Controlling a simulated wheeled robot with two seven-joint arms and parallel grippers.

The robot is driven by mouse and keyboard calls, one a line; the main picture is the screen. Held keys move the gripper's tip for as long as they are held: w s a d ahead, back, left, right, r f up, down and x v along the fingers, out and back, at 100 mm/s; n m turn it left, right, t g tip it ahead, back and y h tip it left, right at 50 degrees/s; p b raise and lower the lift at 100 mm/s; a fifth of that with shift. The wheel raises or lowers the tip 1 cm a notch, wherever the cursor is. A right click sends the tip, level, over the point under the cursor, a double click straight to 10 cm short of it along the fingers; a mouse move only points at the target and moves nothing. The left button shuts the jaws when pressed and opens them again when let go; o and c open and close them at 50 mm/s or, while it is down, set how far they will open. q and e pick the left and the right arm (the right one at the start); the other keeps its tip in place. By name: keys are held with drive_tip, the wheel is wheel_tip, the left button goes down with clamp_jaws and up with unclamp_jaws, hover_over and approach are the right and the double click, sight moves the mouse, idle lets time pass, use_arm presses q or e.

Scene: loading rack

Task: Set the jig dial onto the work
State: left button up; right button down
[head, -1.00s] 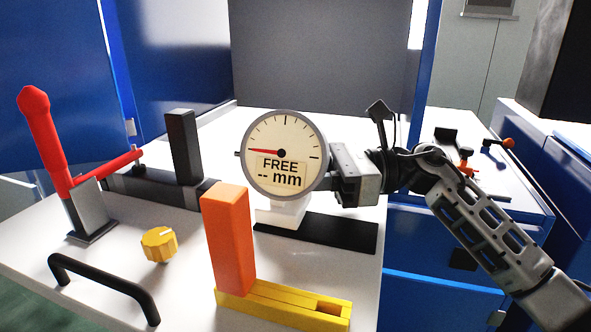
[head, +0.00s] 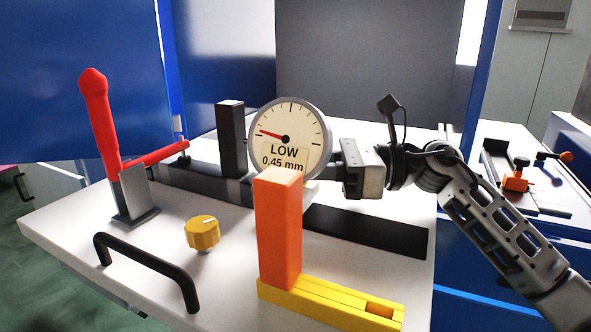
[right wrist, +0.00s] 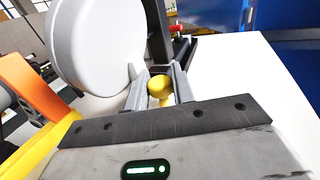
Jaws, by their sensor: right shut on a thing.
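The jig dial (head: 290,138) is a round grey-rimmed gauge with a cream face, upright at the middle of the head view. It reads "LOW 0.45 mm". A white block (head: 311,192) shows just below it, mostly hidden by the orange post. My right gripper (head: 338,168) comes from the right and is shut on the dial's side. In the right wrist view the dial's pale back (right wrist: 95,52) is beside my fingers (right wrist: 158,95), with a yellow round thing between them. Which part is the work, and whether the dial touches it, I cannot tell. My left gripper is out of view.
An orange post (head: 278,230) on a yellow base (head: 330,302) stands in front of the dial. A dark post (head: 231,140), a red lever (head: 97,120), a yellow knob (head: 202,233) and a black handle (head: 145,268) lie leftward. A black strip (head: 370,232) lies right.

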drive_tip(key=c, duration=1.5)
unclamp_jaws()
drive_tip(key=b, duration=0.3)
hover_over(383, 203)
drive_tip(key=a, duration=0.1)
drive_tip(key=shift+w+a+f, duration=0.1)
drive_tip(key=shift+w, duration=0.05)
drive_tip(key=shift+d, duration=0.6)
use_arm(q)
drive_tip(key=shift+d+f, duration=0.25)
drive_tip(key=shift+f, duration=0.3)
